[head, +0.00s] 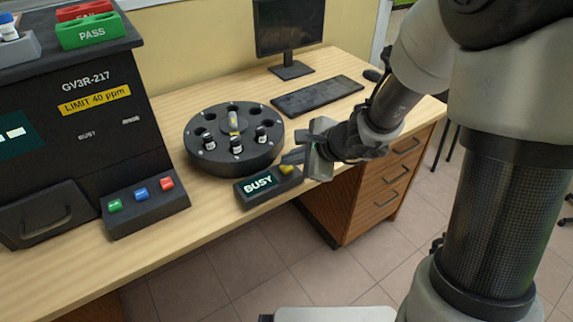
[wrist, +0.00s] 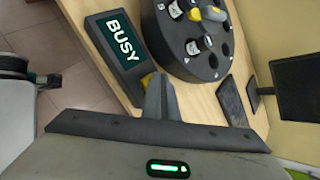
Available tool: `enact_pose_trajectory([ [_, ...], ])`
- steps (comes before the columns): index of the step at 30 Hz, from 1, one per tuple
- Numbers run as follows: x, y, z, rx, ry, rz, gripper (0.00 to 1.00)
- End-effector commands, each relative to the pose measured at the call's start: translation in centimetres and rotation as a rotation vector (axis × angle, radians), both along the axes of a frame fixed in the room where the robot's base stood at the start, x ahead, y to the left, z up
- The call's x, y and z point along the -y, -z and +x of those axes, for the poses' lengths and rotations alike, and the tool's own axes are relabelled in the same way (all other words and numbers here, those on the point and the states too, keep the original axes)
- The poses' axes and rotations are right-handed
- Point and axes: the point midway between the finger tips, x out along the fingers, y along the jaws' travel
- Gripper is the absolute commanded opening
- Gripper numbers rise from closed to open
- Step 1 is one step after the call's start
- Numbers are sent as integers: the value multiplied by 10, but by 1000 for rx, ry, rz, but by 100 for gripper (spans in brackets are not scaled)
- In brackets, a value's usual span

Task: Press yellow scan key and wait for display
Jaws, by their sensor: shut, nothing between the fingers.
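The yellow scan key (head: 286,169) is on the right end of a small black scanner box (head: 265,199) at the desk's front edge. The box's display (head: 261,182) reads BUSY, and it also shows in the wrist view (wrist: 122,40). My gripper (head: 292,158) is shut and empty, its fingertips at the yellow key. In the wrist view my gripper (wrist: 158,84) partly hides the yellow key (wrist: 147,79); I cannot tell whether they touch. A round black carousel (head: 204,156) behind the box holds several small vials around a central yellow-marked piece (head: 234,122).
A large black analyser (head: 105,135) labelled LIMIT 40 ppm stands at left, with green PASS and red bins on top. A panel with green, blue and red buttons (head: 140,188) is before it. A keyboard (head: 318,96) and monitor (head: 290,28) are behind.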

Motion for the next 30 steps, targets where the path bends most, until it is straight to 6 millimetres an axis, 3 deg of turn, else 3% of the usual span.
enact_pose_trajectory([
  [3,0,-9,0,1,1,0,0],
  [16,0,-13,0,2,0,1,0],
  [30,0,-57,0,2,0,1,0],
])
